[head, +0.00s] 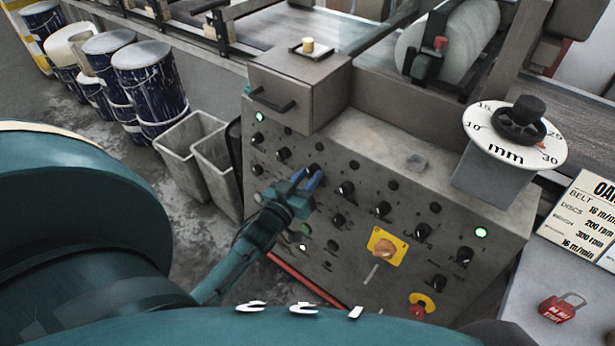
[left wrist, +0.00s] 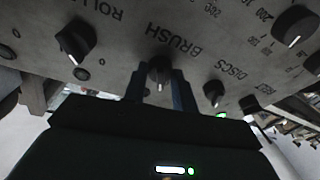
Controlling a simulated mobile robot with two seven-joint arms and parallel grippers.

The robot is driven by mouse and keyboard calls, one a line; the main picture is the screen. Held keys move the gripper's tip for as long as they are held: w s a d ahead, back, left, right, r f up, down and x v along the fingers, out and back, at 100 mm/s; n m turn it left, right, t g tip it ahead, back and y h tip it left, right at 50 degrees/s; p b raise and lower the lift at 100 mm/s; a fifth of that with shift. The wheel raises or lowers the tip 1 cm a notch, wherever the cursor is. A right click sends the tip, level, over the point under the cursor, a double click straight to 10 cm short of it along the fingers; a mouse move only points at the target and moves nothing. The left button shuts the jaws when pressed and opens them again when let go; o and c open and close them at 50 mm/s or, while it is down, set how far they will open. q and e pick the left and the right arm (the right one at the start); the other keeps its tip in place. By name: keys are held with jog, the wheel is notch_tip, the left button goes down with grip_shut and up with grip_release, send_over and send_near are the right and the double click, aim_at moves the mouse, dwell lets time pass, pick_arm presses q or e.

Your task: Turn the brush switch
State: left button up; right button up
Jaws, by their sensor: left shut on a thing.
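The brush switch (left wrist: 160,70) is a small black knob on the grey control panel, beside the printed word BRUSH in the left wrist view. In the head view the knob (head: 315,170) sits in the panel's upper left part, partly covered by my gripper. My left gripper (head: 306,179) reaches it from the lower left, with blue fingers. In the left wrist view the two fingers stand on either side of the knob, and the gripper is shut on it. My right gripper is not in view.
Several other black knobs sit close around it, such as one (left wrist: 76,40) by ROLL and one (left wrist: 213,92) by DISCS. A yellow-plated orange switch (head: 385,250) and a red button (head: 420,306) are lower right. Grey bins (head: 190,145) stand left of the panel (head: 470,210).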

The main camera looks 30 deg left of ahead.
pick_arm(q)
jog(key=m+h, duration=0.1)
jog(key=m, duration=0.3)
jog(key=m+h, duration=0.1)
jog(key=m, duration=0.3)
jog(key=m+h, duration=0.1)
jog(key=m, duration=0.4)
jog(key=shift+a+h, duration=0.3)
jog(key=shift+m, duration=0.3)
jog(key=o, duration=1)
jog(key=shift+c, duration=0.2)
jog(key=s+a, duration=0.2)
jog(key=s, duration=1.1)
jog(key=shift+a, duration=0.2)
